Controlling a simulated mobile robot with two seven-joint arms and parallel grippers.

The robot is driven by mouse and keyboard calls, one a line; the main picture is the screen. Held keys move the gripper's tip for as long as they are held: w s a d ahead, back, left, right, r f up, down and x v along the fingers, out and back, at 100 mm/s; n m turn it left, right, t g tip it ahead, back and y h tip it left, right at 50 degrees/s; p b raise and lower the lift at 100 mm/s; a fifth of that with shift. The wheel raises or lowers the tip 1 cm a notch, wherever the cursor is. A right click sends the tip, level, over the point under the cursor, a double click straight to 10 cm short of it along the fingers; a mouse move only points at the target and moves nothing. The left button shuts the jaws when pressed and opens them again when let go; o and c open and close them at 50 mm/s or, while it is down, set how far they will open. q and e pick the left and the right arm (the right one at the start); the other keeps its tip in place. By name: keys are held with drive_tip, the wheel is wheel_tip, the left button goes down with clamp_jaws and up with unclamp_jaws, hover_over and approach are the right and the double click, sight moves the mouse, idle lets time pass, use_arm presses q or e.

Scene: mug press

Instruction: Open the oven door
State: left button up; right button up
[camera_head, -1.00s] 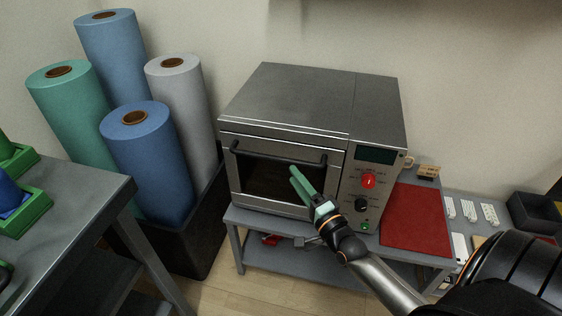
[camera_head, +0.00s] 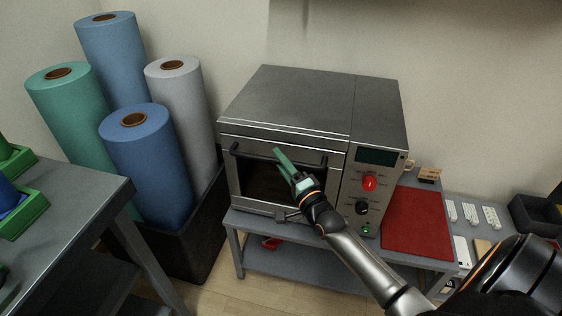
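The oven (camera_head: 312,112) is a grey metal box on a small grey table. Its front door (camera_head: 240,180) has a dark window and looks shut. A dark horizontal bar handle (camera_head: 250,153) runs along the door's top. My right gripper (camera_head: 279,152) reaches in from the lower right, with its green fingers in front of the handle's middle and hiding part of it. I cannot tell whether the fingers touch the bar or how far apart they are. My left gripper is out of view.
The oven's panel has a red knob (camera_head: 369,184) and a black knob. A red mat (camera_head: 416,222) lies right of the oven. Large fabric rolls (camera_head: 150,165) stand in a black bin at left. A grey table (camera_head: 60,215) with green trays is at the left edge.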

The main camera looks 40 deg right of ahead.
clamp_jaws()
idle(1.1)
